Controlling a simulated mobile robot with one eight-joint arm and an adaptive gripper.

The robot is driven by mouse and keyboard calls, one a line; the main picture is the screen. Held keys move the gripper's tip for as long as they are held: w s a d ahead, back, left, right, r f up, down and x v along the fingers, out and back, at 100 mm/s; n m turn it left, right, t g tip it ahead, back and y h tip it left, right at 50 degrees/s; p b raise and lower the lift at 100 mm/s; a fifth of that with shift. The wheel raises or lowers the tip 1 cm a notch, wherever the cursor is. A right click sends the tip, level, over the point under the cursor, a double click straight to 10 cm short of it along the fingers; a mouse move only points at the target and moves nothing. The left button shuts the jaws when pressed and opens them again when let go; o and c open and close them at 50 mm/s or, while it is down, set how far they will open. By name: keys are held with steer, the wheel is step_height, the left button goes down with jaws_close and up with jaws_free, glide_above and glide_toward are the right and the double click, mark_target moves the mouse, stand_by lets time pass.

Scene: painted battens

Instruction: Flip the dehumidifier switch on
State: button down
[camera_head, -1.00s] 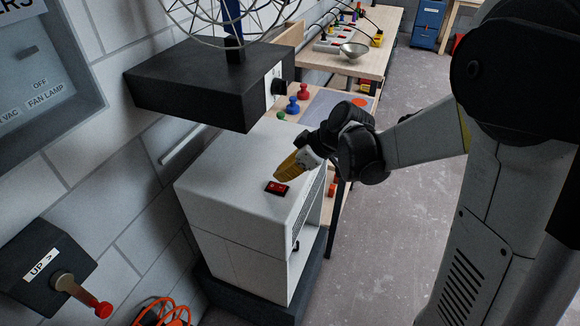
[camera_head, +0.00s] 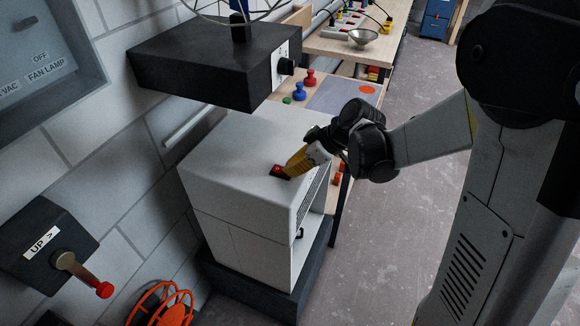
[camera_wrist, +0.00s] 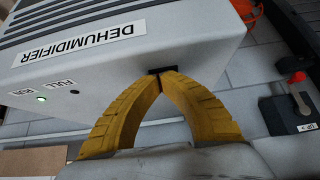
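The dehumidifier is a white box (camera_head: 235,150) on a dark base in the head view. Its red rocker switch (camera_head: 277,171) is set in the top face, partly covered by my fingertips. In the wrist view, the DEHUMIDIFIER label (camera_wrist: 83,43) shows upside down on the casing (camera_wrist: 190,50), and a green light (camera_wrist: 41,98) glows by the RUN label. My gripper (camera_head: 288,173) has its yellow fingertips at the switch. In the wrist view, the fingertips (camera_wrist: 167,72) meet at the black switch frame (camera_wrist: 154,71), with nothing visible between them. The rocker's tilt is hidden.
A dark box (camera_head: 210,60) with a knob overhangs behind the dehumidifier. A wall lever (camera_head: 85,274) marked UP is at lower left, above an orange reel (camera_head: 165,305). A workbench (camera_head: 335,98) stands behind. Grey floor (camera_head: 375,235) is clear to the right.

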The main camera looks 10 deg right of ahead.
steer(key=shift+a+r, duration=0.1)
steer(key=shift+w+a+r, duration=0.35)
steer(key=shift+w+a, duration=0.05)
steer(key=shift+a, duration=0.1)
